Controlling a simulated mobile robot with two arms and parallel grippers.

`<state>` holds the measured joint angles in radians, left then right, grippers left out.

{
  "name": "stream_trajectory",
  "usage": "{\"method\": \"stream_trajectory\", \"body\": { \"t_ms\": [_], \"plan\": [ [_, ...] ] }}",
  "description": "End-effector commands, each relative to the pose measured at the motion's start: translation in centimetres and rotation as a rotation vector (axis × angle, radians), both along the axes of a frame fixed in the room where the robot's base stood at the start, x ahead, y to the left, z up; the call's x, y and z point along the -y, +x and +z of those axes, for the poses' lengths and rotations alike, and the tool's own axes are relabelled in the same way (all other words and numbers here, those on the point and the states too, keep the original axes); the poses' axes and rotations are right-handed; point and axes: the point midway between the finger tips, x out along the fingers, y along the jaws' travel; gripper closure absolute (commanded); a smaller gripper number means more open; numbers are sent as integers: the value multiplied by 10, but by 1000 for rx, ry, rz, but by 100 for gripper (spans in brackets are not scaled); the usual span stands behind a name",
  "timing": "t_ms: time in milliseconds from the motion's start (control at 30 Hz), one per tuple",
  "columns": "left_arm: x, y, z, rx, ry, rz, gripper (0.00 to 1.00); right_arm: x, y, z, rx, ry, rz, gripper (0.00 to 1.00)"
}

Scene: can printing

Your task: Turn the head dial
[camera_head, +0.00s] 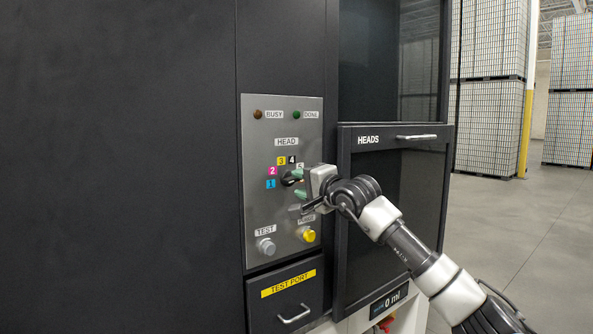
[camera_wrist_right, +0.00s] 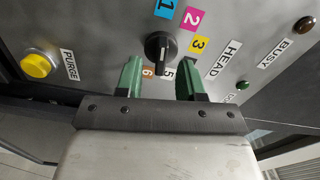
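The head dial (camera_head: 288,178) is a black knob on the grey control panel (camera_head: 257,215), ringed by numbered labels. In the right wrist view the dial (camera_wrist_right: 160,47) has a raised bar with a light mark; labels 1, 2, 3, 5 and 6 show around it. I cannot tell surely which number it points to. My right gripper (camera_head: 298,184) is at the dial's right side. Its green fingers (camera_wrist_right: 160,66) are open, one on each side of the dial's near end, with gaps visible. Contact is not seen. My left gripper is out of view.
The yellow purge button (camera_head: 309,235) and grey test button (camera_head: 267,246) are below the dial. BUSY (camera_head: 258,114) and DONE (camera_head: 297,115) lamps are above. The HEADS door (camera_head: 360,160) with its handle stands right of the panel. A TEST PORT drawer (camera_head: 290,289) is underneath.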

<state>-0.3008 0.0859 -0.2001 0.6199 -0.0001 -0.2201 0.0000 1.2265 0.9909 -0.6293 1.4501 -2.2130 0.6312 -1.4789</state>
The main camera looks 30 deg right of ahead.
Motion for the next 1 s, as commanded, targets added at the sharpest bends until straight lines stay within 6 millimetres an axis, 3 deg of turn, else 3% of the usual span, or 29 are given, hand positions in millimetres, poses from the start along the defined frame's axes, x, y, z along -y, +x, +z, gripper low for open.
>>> {"method": "stream_trajectory", "body": {
  "t_ms": [33, 200, 500, 767, 1000],
  "plan": [
    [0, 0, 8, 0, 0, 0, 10, -1, 7, 5, 1, 2, 1, 62],
    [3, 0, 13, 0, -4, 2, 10, -1, 20, 1, 1, 1, 0, 62],
    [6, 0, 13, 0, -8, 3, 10, -2, 21, -1, 1, 0, 0, 62],
    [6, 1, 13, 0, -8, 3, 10, -1, 21, -1, 1, 1, 0, 100],
    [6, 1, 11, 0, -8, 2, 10, -2, 21, -2, -1, 10, 0, 100]
  ]
}}
